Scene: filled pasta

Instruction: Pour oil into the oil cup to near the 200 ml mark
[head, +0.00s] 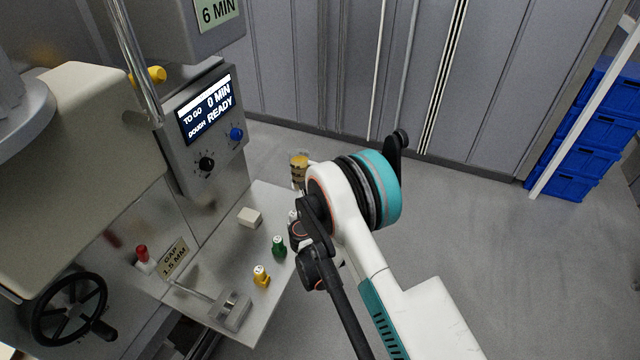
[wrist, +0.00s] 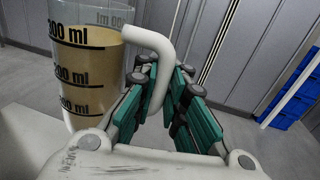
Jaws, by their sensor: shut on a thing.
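A clear cup with black ml marks (wrist: 92,62) stands at the left of the wrist view. Tan liquid fills it to around the 300 ml mark, above the 200 ml line. A white curved handle (wrist: 158,50) comes off its right side. My gripper (wrist: 163,80) has its teal and black fingers around this handle and is shut on it. In the head view a small tan cup with dark bands (head: 299,170) shows just past my arm, which hides its lower part. My gripper is mostly hidden there. I make out no separate oil container.
A steel worktop (head: 215,265) carries a cream block (head: 250,217), a green-capped bottle (head: 279,246) and a yellow bottle (head: 261,276). A machine with a display (head: 207,108) and a black handwheel (head: 68,309) stands left. Blue crates (head: 590,130) are at the right; floor between is clear.

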